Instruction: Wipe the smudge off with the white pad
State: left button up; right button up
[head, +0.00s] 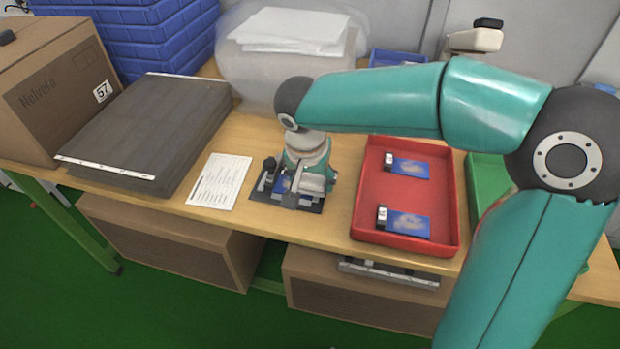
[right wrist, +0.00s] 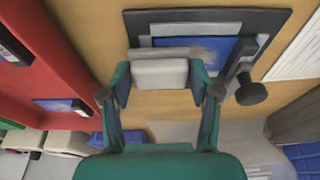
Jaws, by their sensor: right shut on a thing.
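The white pad (right wrist: 160,73) is held between the two fingers of my right gripper (right wrist: 163,84), which is shut on it. In the right wrist view the pad lies over one side of a blue plate (right wrist: 222,46) with a pale, cloudy smudge (right wrist: 205,48). I cannot tell whether the pad touches the plate. The plate sits in a dark fixture (right wrist: 150,20) with a black knob (right wrist: 251,92) beside it. In the head view my right gripper (head: 305,185) points down over this fixture (head: 263,194) and hides much of the plate. My left gripper is not in view.
A red tray (head: 359,190) right of the fixture holds two blue plates (head: 410,168) (head: 407,222) with pale smudges. A green tray (head: 484,180) is partly behind my arm. A printed sheet (head: 219,181) and a grey slab (head: 150,125) lie left. A clear bin (head: 262,85) stands behind.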

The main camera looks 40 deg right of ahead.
jog(key=shift+f, duration=0.3)
